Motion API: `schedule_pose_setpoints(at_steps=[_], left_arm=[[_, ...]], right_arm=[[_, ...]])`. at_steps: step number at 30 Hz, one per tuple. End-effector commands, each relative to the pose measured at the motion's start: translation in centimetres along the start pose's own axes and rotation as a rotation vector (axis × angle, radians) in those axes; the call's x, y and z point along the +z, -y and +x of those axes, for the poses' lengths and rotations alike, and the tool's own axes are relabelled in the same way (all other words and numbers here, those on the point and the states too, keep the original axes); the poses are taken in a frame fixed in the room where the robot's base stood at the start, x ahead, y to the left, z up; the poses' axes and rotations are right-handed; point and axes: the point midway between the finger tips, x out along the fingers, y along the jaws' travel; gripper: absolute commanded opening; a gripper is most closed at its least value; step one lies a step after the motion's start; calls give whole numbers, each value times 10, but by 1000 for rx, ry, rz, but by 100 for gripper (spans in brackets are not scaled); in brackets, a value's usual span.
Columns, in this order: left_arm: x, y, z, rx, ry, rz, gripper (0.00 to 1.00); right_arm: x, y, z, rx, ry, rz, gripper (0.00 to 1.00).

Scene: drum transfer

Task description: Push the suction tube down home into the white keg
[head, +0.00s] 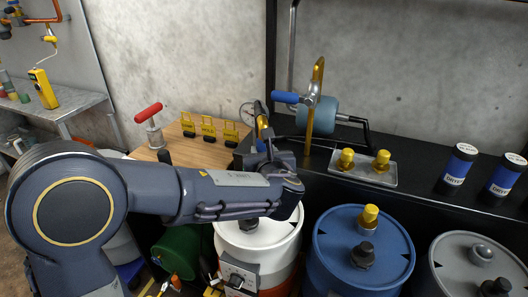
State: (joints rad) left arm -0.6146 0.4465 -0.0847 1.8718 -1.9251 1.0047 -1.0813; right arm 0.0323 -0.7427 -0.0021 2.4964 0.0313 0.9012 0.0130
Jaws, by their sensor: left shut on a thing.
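The white keg (260,236) stands at the lower middle, with a dark fitting on its lid and a red band lower down. My left arm comes in from the left and crosses over the keg's back part. My left gripper (268,150) is above the keg's back edge, shut on a slim thing with a blue and gold upper part, which I take as the suction tube (262,125). Its lower part is hidden by my wrist, so I cannot tell how deep it sits. My right gripper is not in view.
A blue drum (362,246) and a grey drum (478,268) stand right of the keg. A black shelf (420,160) behind holds a gold upright pipe with a blue handle (285,97), brass fittings on a plate and dark canisters. A wooden bench (180,142) with yellow tags is at left.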

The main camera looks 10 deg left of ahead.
Motion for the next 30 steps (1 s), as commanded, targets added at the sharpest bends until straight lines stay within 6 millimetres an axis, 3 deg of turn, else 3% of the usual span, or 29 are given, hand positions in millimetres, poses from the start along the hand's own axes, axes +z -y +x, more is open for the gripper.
schedule_pose_setpoints(at_steps=[30], left_arm=[[-10,0,3,-1,5,-2,0]], right_arm=[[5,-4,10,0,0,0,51]])
